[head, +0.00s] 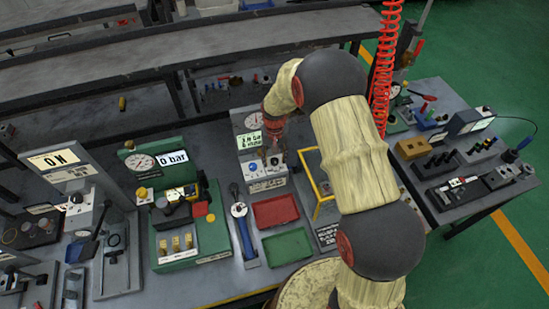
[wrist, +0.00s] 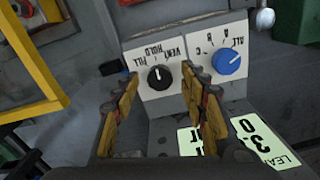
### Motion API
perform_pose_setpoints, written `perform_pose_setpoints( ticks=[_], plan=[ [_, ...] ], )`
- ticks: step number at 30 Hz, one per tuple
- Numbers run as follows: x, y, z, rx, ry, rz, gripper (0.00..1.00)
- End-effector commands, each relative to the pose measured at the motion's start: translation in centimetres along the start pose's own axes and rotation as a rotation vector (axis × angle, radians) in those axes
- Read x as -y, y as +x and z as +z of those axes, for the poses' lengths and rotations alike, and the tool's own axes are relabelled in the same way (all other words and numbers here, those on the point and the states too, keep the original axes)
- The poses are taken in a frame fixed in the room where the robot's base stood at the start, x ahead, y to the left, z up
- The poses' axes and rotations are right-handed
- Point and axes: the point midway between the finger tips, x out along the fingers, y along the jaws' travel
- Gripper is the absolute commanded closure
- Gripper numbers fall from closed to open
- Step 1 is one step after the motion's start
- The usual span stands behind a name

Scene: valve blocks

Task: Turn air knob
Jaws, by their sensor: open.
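A black knob (wrist: 159,78) with a white mark sits on a white panel in the wrist view. Upside-down labels FILL, HOLD and VENT run above it, and the mark faces roughly toward HOLD. A blue knob (wrist: 230,61) with labels A, B, C and ALL is on the adjoining panel to the right. No label reads "air". My gripper (wrist: 158,76) is open and empty, its orange-padded fingers on either side of the black knob in the picture; contact cannot be told. In the head view my gripper (head: 277,139) is over the white knob unit (head: 265,186), partly hiding it.
The unit has a lit display (wrist: 260,137) and a gauge (head: 253,120). A red tray (head: 275,210), green tray (head: 287,247) and yellow frame (head: 318,185) are close by. A green gauge station (head: 205,237) stands left. A red coiled hose (head: 384,70) hangs beside my arm.

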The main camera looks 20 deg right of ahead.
Motion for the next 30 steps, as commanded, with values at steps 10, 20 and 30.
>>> perform_pose_setpoints(
  ticks=[10,20,30],
  plan=[
    [0.0,-4.7,-0.1,-0.005,0.0,-0.001,0.57],
    [0.0,-10.6,-0.1,-0.002,0.0,0.0,0.57],
    [0.0,-11.9,0.0,0.001,0.0,0.0,0.57]
  ],
)
